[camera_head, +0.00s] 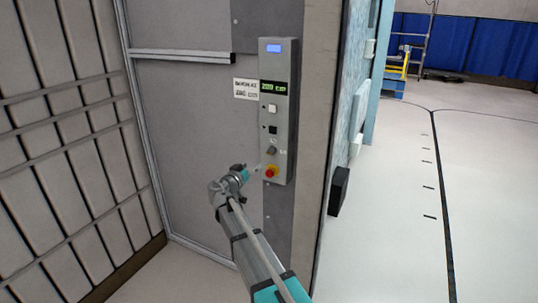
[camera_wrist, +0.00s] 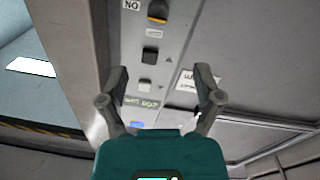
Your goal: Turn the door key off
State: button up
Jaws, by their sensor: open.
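The door key switch (camera_head: 271,150) is a small dark knob low on the grey control panel (camera_head: 281,56), just above the red emergency stop (camera_head: 270,172). In the wrist view, which sees the panel upside down, the key switch (camera_wrist: 157,13) is at the top edge with an orange-yellow part and an upturned ON label beside it. Its exact turn angle is hard to tell. My gripper (camera_wrist: 161,75) is open and empty, its two fingers spread in front of the panel. In the head view my gripper (camera_head: 246,172) is left of the emergency stop, apparently apart from the key switch.
Above the key switch are a black button (camera_head: 272,130), a white button (camera_head: 272,108), a green-lettered display (camera_head: 273,88) and a blue screen (camera_head: 274,48). A white sign (camera_head: 245,89) is left of the panel. Open floor (camera_head: 400,230) lies at right beyond the wall edge.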

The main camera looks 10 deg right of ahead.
aim_at(270, 151)
jog(key=shift+d, duration=0.1)
jog(key=x, duration=1.3)
jog(key=shift+w+d, duration=0.2)
jog(key=shift+w, duration=0.1)
